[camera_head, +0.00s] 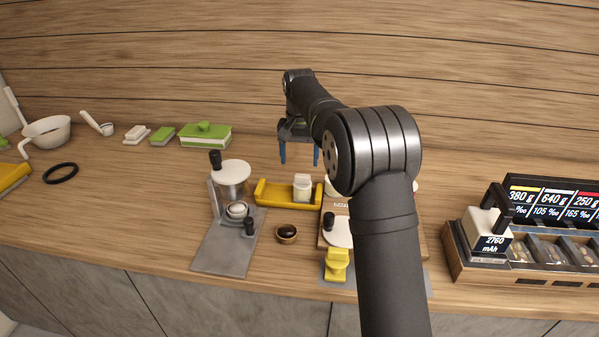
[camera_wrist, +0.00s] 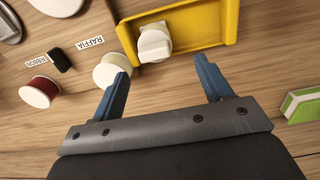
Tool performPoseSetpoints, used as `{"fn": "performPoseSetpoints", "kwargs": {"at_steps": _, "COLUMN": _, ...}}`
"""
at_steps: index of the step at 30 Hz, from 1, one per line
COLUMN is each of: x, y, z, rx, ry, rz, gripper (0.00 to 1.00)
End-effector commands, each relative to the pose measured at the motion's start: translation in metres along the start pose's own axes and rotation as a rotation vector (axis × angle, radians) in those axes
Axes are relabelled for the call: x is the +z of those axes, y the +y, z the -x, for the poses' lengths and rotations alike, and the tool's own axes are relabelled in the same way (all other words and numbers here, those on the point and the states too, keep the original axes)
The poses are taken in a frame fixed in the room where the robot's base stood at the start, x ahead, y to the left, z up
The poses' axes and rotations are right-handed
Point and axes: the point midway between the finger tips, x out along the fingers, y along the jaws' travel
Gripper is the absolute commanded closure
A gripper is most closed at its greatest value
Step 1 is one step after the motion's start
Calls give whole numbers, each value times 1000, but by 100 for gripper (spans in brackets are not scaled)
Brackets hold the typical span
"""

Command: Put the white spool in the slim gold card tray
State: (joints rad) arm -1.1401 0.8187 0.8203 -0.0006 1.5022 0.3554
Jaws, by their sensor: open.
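The slim gold card tray (camera_head: 272,196) lies on the wooden counter; it also fills the top of the wrist view (camera_wrist: 207,25). A white piece (camera_head: 302,189) stands inside at its right end, also seen in the wrist view (camera_wrist: 154,44); I cannot tell for sure whether it is a spool. A round, cream-white spool (camera_wrist: 108,68) sits just outside the tray by the RAFFIA label, partly behind a finger. My gripper (camera_head: 299,156) is open and empty above the tray. Its blue fingers (camera_wrist: 161,68) are spread in the wrist view.
A red spool with white ends (camera_wrist: 40,92) sits by the RIBBON label. A grey stand with a white disc (camera_head: 228,225) is left of the tray, a small brown bowl (camera_head: 286,234) in front. A green-and-white box (camera_head: 206,135) stands behind, left. A display rack (camera_head: 550,235) is at right.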

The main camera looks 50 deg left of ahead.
Motion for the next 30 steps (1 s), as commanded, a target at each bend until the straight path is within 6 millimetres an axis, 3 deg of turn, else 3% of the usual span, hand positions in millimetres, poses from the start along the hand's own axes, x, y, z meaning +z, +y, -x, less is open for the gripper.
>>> {"fn": "performPoseSetpoints", "kwargs": {"at_steps": 3, "x": -1, "y": 0, "z": 19, "rx": -1, "ry": 2, "rz": 0, "gripper": 28}}
{"fn": "performPoseSetpoints", "kwargs": {"at_steps": 7, "x": 0, "y": 0, "z": 30, "rx": 0, "ry": 1, "rz": 0, "gripper": 28}}
{"fn": "performPoseSetpoints", "kwargs": {"at_steps": 18, "x": 0, "y": 0, "z": 33, "rx": 0, "ry": 0, "rz": 0, "gripper": 28}}
{"fn": "performPoseSetpoints", "kwargs": {"at_steps": 23, "x": 0, "y": 0, "z": 25, "rx": 1, "ry": -2, "rz": 0, "gripper": 28}}
{"fn": "performPoseSetpoints", "kwargs": {"at_steps": 30, "x": 1, "y": 0, "z": -15, "rx": 2, "ry": -5, "rz": 0, "gripper": 28}}
